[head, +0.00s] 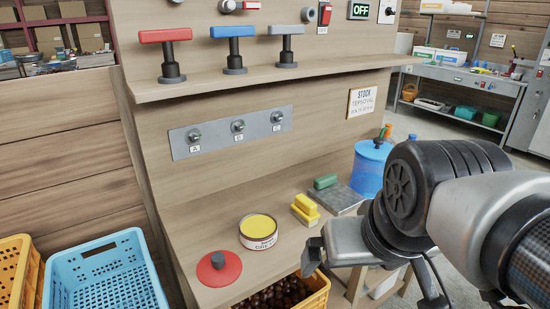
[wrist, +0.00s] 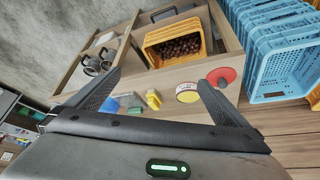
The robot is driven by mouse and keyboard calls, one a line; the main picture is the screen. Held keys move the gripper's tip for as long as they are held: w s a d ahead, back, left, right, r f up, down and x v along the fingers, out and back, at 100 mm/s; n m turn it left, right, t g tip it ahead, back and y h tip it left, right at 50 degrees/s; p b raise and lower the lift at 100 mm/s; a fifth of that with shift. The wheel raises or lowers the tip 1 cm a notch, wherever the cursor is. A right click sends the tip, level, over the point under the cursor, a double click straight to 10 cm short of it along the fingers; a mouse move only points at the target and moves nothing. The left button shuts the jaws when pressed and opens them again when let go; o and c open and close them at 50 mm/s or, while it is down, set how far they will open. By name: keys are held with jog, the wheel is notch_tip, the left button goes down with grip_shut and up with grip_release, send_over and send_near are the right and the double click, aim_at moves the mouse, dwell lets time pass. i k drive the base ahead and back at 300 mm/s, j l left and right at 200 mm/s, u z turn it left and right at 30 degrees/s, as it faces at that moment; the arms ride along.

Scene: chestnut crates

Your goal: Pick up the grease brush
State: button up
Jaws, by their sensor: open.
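A yellow block-shaped piece (head: 305,209), possibly the grease brush, lies on the wooden bench beside an open tin of yellow paste (head: 258,231). A smaller green block (head: 325,182) sits on a grey plate (head: 347,199) behind it; I cannot tell for certain which is the brush. The yellow piece also shows in the wrist view (wrist: 153,98), beyond and between my fingers. My gripper (wrist: 157,80) is open and empty, with its fingers wide apart. In the head view my gripper (head: 316,254) is at the bench's front edge, right of the tin, apart from the yellow piece.
A red lid with a dark knob (head: 219,268) lies left of the tin. A blue jug (head: 370,167) stands at the back right. A yellow crate of chestnuts (head: 318,285) is below the bench edge. A shelf with T-handles (head: 235,70) overhangs the bench. Blue crates (head: 105,275) stand left.

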aim_at(304, 209)
jog(key=i+l+u, duration=0.15)
jog(key=l+u, duration=0.2)
jog(key=i+l+u, duration=0.1)
jog(key=l+u, duration=0.2)
jog(key=l, duration=0.3)
jog(key=l+u, duration=0.35)
jog(key=l, duration=0.15)
jog(key=i, duration=0.05)
